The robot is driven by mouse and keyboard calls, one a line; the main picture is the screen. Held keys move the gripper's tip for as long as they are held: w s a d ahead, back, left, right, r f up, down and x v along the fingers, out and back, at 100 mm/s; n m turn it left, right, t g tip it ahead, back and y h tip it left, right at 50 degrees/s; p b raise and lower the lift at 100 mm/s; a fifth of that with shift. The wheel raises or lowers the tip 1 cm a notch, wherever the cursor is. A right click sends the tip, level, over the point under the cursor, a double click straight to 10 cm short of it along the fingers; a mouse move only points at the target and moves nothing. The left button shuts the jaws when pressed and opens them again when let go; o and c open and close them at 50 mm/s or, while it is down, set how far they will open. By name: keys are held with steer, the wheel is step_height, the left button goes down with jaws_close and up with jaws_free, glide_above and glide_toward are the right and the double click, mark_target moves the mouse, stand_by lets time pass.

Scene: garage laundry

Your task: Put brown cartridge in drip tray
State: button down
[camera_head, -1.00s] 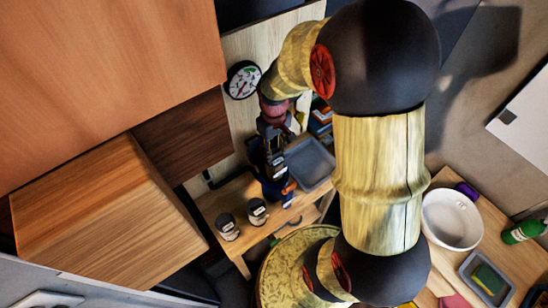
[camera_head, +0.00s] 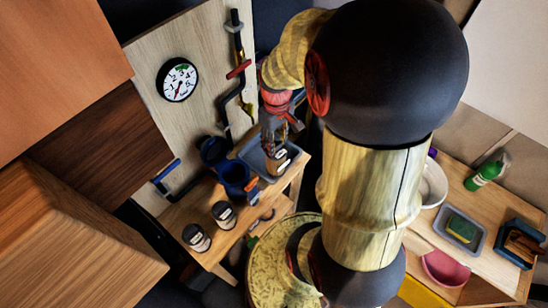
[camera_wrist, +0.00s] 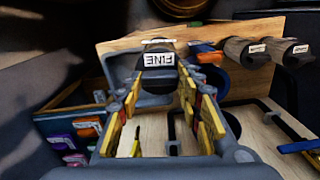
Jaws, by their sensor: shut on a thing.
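The brown cartridge (camera_head: 282,160), with a white label, is held in my gripper (camera_head: 275,143). In the wrist view the cartridge (camera_wrist: 157,47) shows a dark body and a label reading FINE upside down, between the fingertips of my gripper (camera_wrist: 162,76). The grey drip tray (camera_head: 245,152) stands at the back of the small wooden bench. The cartridge is over the tray's right part in the head view. I cannot tell whether it touches the tray floor. The tray's grey wall (camera_wrist: 118,63) shows beside the cartridge in the wrist view.
Two dark labelled cartridges (camera_head: 223,214) (camera_head: 196,237) stand on the bench (camera_head: 180,212). Blue housings (camera_head: 235,177) sit close to the tray. A panel with a gauge (camera_head: 177,80) and pipes rises behind. A sponge tray (camera_head: 460,232) and green bottle (camera_head: 484,174) are on the right table.

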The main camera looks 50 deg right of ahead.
steer(key=shift+s+f+n, duration=0.1)
steer(key=shift+s+n, duration=0.2)
steer(key=shift+w+d, duration=0.15)
steer(key=w+d+f+b, duration=0.2)
steer(key=w+d+f, duration=0.5)
steer(key=w+f, duration=0.4)
steer(key=shift+w+d+f+n, duration=0.25)
steer(key=shift+d+f+n, duration=0.05)
steer(key=shift+f, duration=0.7)
steer(key=shift+f, duration=0.2)
steer(key=c, duration=1.2)
jaws_free()
steer(key=shift+c, duration=0.2)
